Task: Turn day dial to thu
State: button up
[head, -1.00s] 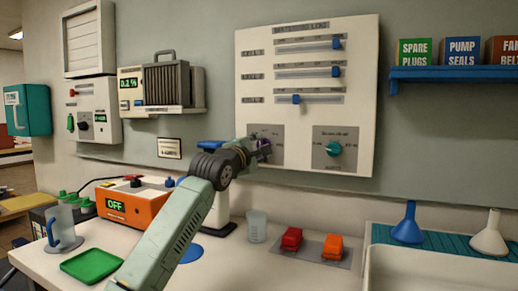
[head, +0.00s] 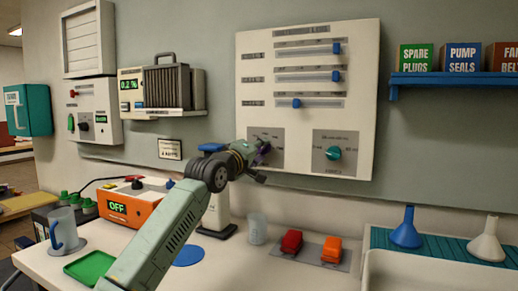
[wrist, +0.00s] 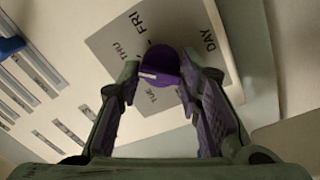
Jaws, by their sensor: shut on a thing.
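The purple day dial (wrist: 161,65) sits on a grey plate (wrist: 105,42) marked DAY, FRI, THU and TUE in the wrist view. My gripper (wrist: 160,82) is shut on the dial, one fingertip on each side. The dial's white mark points left in that view, between THU and TUE, toward the left fingertip. Any label behind that fingertip is hidden. In the head view my gripper (head: 260,157) reaches the lower left of the white wall panel (head: 305,125) and mostly hides the dial.
A teal dial (head: 334,153) is on the panel to the right, below several blue sliders (head: 336,76). A bench below holds an orange box (head: 130,205) reading OFF, a clear cup (head: 257,228) and red (head: 291,241) and orange (head: 332,249) blocks.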

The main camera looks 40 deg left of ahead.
jog(key=shift+f+m, duration=0.25)
jog(key=shift+m, duration=0.15)
jog(key=o, duration=1.1)
jog(key=shift+r, duration=0.15)
jog(key=shift+o, duration=0.2)
jog(key=shift+s, duration=0.1)
jog(key=v, duration=1.1)
jog(key=shift+s, duration=0.4)
